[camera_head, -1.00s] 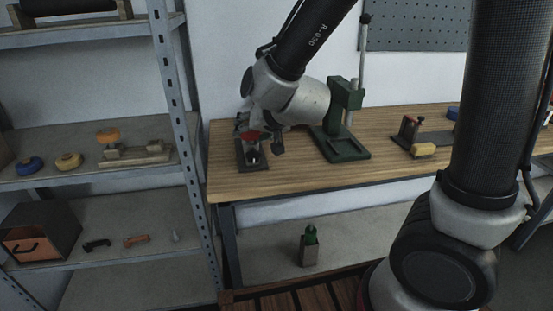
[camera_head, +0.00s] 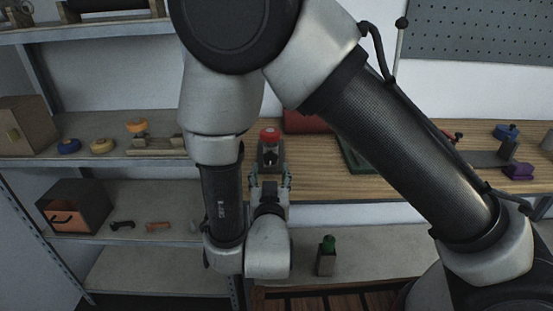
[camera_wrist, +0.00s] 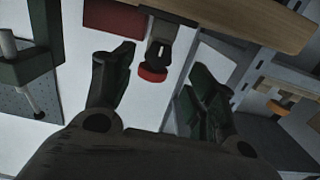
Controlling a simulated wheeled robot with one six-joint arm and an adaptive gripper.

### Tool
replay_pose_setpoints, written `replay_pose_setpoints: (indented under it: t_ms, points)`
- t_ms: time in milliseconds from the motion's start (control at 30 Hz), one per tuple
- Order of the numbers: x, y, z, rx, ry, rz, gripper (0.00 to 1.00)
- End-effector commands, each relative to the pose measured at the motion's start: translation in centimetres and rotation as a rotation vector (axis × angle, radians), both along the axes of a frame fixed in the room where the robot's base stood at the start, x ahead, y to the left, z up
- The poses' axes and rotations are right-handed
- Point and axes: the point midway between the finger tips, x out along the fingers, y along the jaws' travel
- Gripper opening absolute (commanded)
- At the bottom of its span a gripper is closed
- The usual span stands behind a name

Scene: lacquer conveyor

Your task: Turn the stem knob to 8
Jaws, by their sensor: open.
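The red stem knob (camera_head: 270,134) sits on top of a small dark-based stand (camera_head: 270,155) near the left end of the wooden bench. In the wrist view the red knob (camera_wrist: 152,74) shows in the gap between my fingers, beyond their tips, with the stand (camera_wrist: 160,38) above it. My gripper (camera_head: 270,181) is open and empty, on the near side of the stand and lower than the knob, apart from it. The wrist view shows both spread dark fingers of my gripper (camera_wrist: 163,72). No numbers or pointer on the knob can be read.
A red block (camera_head: 305,122) stands behind the stand on the right. A green press (camera_head: 352,157) is partly hidden by my arm. Grey shelves at left hold knobs and an orange drawer box (camera_head: 75,206). A green-topped bottle (camera_head: 327,256) stands on the lower shelf.

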Motion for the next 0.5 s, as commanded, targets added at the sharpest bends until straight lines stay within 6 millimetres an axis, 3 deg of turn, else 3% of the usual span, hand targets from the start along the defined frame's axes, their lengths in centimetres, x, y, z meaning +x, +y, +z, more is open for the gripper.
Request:
replay_pose_setpoints:
  t_ms: [167, 500]
  points:
    - [0.1, 0.0, 0.1, -0.025, -0.041, -0.006, 0.57]
    - [5.6, -0.2, 0.1, -0.021, -0.039, -0.007, 0.57]
